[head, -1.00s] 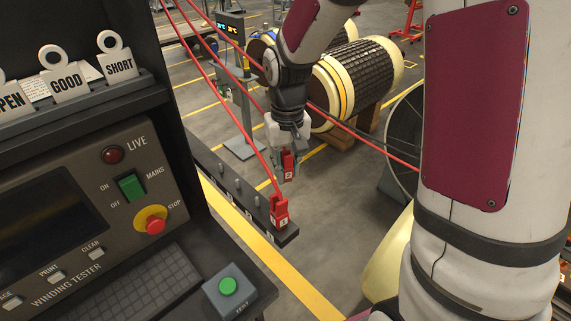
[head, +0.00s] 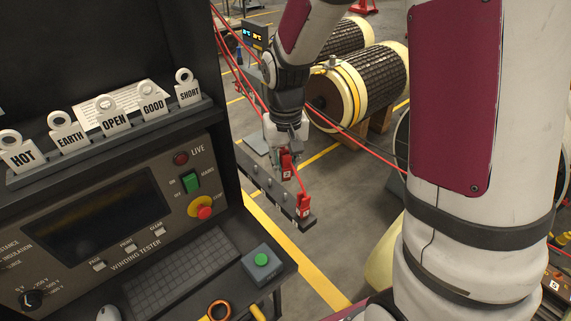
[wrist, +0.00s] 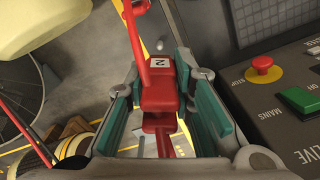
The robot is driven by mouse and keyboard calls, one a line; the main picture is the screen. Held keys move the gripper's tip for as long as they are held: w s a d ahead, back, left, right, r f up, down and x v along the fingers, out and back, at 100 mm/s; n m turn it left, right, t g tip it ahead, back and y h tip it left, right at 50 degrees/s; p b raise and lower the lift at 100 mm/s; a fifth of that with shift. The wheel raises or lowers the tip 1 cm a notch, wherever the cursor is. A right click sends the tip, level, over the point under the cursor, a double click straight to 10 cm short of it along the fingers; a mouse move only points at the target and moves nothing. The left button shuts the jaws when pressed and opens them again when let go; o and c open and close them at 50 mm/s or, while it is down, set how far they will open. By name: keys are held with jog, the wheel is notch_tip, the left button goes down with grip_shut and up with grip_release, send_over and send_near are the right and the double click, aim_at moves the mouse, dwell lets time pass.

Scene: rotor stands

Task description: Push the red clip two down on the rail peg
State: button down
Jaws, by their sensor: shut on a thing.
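The red clip two (head: 286,166) is in my gripper (head: 284,150) at the rail (head: 263,176) in the head view. In the wrist view the clip (wrist: 159,88), labelled 2, sits between the teal pads of my gripper (wrist: 163,100), its red cable running up. The rail is dark, with several small pegs (head: 269,183) along its top. Another red clip (head: 304,207) sits at the rail's near end. The spot under clip two is partly hidden, so I cannot tell whether it is seated on a peg.
The winding tester (head: 130,215) stands to the left of the rail, with a red stop button (head: 204,208) and a green test button (head: 262,259). Labelled tags (head: 114,118) stand on its shelf. Red cables (head: 350,137) cross behind the rail. Wound rotors (head: 362,85) lie beyond.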

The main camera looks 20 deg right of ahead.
aim_at(286, 154)
jog(key=shift+f+b, duration=1.65)
jog(key=shift+f, duration=1.9)
jog(key=shift+f, duration=0.5)
jog(key=c, duration=1.3)
grip_release()
notch_tip(286, 154, up, 11)
jog(key=shift+w+f, duration=0.1)
jog(key=shift+f, duration=0.05)
jog(key=shift+s+r, duration=0.2)
jog(key=shift+r, duration=0.8)
jog(key=s+r+n+t, duration=0.1)
jog(key=s+r+t, duration=0.4)
jog(key=s+r, duration=0.7)
jog(key=shift+s+t, duration=0.3)
jog(key=shift+s, duration=0.9)
